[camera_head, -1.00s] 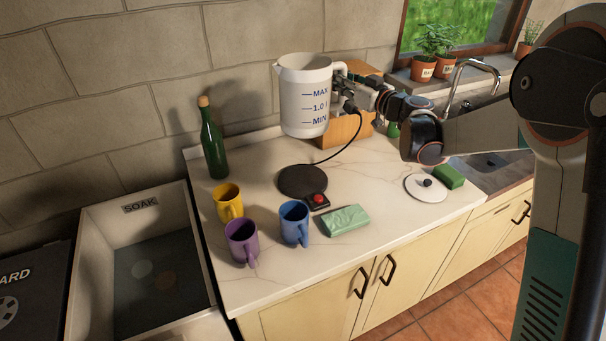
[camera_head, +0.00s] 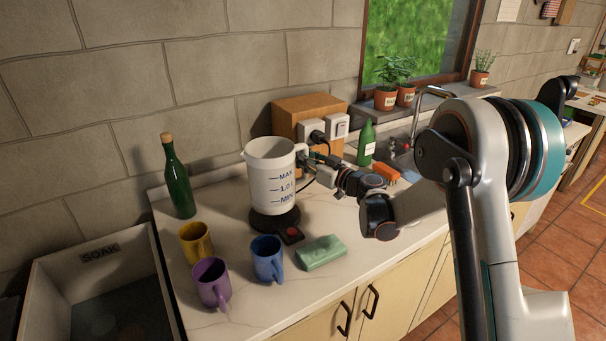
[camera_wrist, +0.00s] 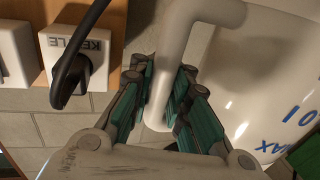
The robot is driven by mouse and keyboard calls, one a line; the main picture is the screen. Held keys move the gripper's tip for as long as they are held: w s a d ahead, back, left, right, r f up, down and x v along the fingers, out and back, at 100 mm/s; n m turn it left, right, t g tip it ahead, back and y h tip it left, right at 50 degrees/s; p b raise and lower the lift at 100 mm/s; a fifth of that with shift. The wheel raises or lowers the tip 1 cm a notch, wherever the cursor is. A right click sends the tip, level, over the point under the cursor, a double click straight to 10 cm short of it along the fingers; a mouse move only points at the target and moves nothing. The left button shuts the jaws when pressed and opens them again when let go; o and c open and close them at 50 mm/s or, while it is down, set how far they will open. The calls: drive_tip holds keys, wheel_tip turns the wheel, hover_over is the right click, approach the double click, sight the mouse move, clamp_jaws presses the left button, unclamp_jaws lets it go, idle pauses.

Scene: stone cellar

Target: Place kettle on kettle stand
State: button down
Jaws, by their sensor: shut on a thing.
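The white kettle (camera_head: 268,178), with blue level marks and an open top, is upright over the round dark kettle stand (camera_head: 262,222). The kettle's base overlaps the stand in the head view, and I cannot tell whether they touch. A red button (camera_head: 292,232) is at the stand's front. My gripper (camera_head: 307,165) is at the kettle's right side, shut on its handle. In the wrist view my gripper's fingers (camera_wrist: 161,88) lie on both sides of the white handle (camera_wrist: 176,50), with the kettle body (camera_wrist: 245,75) to the right.
A green bottle (camera_head: 178,185) stands left. A wooden box (camera_head: 300,112) and sockets (camera_head: 337,126) are behind. The soak basin (camera_head: 48,262) is at left.

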drive_tip(key=shift+f+b, duration=0.65)
drive_tip(key=shift+f, duration=1.45)
drive_tip(key=shift+f, duration=0.15)
drive_tip(key=c, duration=1.5)
unclamp_jaws()
